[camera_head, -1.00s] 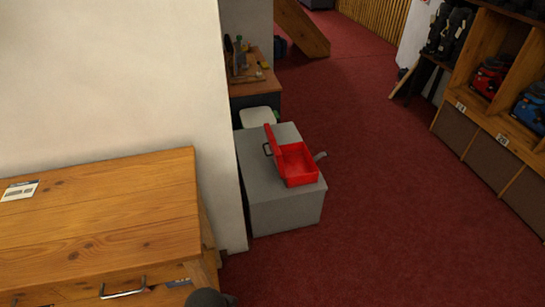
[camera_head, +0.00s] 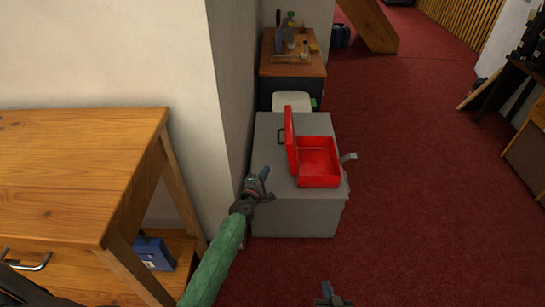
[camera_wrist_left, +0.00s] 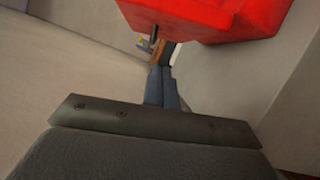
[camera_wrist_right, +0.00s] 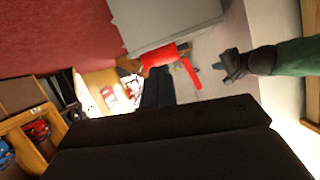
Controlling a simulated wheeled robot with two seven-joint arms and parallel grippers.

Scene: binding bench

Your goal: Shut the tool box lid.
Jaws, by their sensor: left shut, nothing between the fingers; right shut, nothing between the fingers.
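The red tool box (camera_head: 318,160) sits on a grey cabinet (camera_head: 290,222) in the head view. Its lid (camera_head: 290,140) stands up on the left side, and the box is open and looks empty. A handle shows on the lid's outer left face. My left gripper (camera_head: 264,178) is shut and empty, just left of and in front of the lid, apart from it. The left wrist view shows the red box (camera_wrist_left: 215,15) at the top, beyond the fingers (camera_wrist_left: 160,88). My right gripper (camera_head: 328,292) is shut and empty at the bottom, well in front of the cabinet.
A wooden bench (camera_head: 75,180) is at the left. A grey bent piece (camera_head: 348,157) sticks out right of the box. Red carpet (camera_head: 430,220) lies open to the right.

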